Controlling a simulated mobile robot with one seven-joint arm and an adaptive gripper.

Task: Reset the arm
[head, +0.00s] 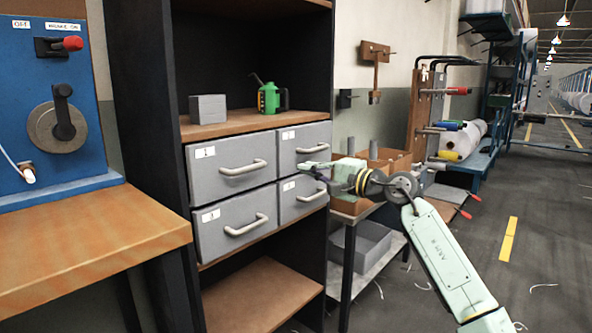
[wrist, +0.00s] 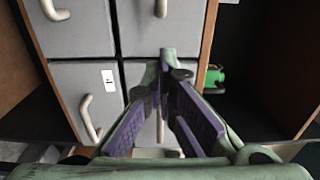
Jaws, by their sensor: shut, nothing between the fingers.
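My gripper (head: 306,166) is at the end of my pale green arm, stretched out to the left in front of the grey drawers. In the wrist view my gripper (wrist: 166,55) shows its purple-padded fingers meeting at the tips, shut and empty. The right-hand drawers, upper (head: 312,135) and lower (head: 293,188), are behind the gripper, which partly covers them. The left-hand drawers, upper (head: 238,177) and lower (head: 220,238), are clear of it. All the drawers look closed. I cannot tell whether the fingers touch a drawer front.
A green oil can (head: 270,98) and a grey box (head: 208,108) stand on the shelf above the drawers. A wooden bench (head: 90,240) with a blue panel (head: 58,130) is at left. A side table with a brown bin (head: 345,203) lies behind my arm. Floor at right is mostly open.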

